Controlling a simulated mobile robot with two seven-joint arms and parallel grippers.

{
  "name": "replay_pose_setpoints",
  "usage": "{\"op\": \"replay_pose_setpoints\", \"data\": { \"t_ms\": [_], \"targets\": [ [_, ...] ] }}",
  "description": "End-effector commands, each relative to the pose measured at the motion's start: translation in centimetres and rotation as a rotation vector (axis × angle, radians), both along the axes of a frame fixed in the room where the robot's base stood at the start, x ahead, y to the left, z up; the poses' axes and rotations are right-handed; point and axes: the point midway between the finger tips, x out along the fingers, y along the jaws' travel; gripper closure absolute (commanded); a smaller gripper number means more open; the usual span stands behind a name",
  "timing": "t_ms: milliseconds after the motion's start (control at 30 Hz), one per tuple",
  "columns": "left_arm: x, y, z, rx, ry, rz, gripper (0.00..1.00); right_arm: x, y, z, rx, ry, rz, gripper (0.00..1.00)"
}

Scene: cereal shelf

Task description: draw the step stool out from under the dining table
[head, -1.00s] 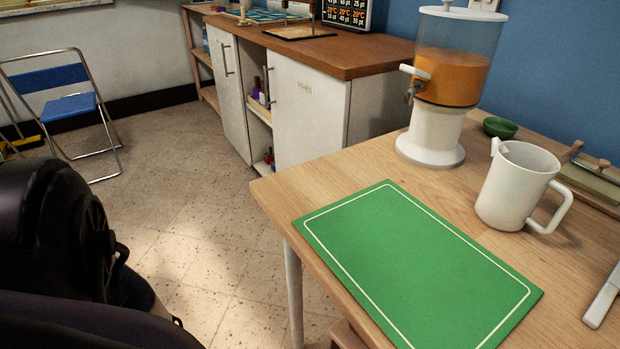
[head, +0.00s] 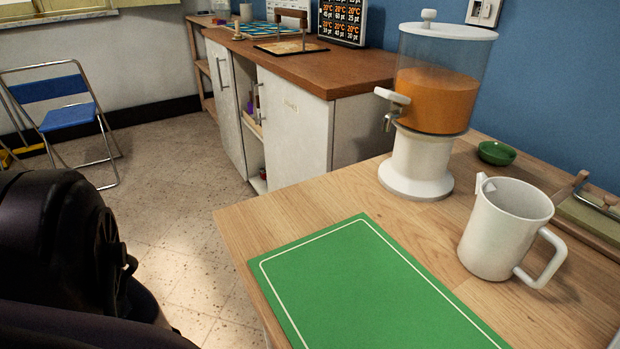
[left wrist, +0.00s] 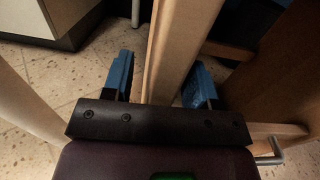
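The dining table (head: 240,225) fills the lower right of the head view; the space under it is hidden there. In the left wrist view, a light wooden bar (left wrist: 172,55), seemingly part of the step stool, runs between the two blue fingertips of my left gripper (left wrist: 160,80). The fingers are open on either side of it. A gap shows at the left finger; I cannot tell whether the right one touches. More brown wood (left wrist: 275,75) lies to the right. My left gripper is hidden in the head view, where only dark arm parts show. My right gripper is in neither view.
On the table are a green mat (head: 350,280), a juice dispenser (head: 420,150), a white pitcher (head: 505,230) and a green bowl (head: 496,153). A cabinet (head: 300,135) stands behind. A blue folding chair (head: 65,115) is at the left. Speckled floor (head: 170,190) between is open.

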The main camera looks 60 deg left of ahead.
Motion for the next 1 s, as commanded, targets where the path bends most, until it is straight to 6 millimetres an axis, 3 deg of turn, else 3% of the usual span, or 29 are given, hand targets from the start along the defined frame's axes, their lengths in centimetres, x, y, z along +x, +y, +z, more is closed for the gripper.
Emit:
{"op": "replay_pose_setpoints", "data": {
  "t_ms": [33, 367, 1000],
  "targets": [
    [0.0, -0.01, 0.0, 0.0, 0.0, 0.0, 0.5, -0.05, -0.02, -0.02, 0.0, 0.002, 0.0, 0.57],
    [0.03, 0.0, 0.0, 0.0, 0.0, 0.0, 1.0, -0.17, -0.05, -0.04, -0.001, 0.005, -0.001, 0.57],
    [0.12, 0.06, 0.03, 0.001, -0.001, 0.001, 1.0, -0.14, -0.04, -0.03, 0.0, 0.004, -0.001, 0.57]
  ]
}}
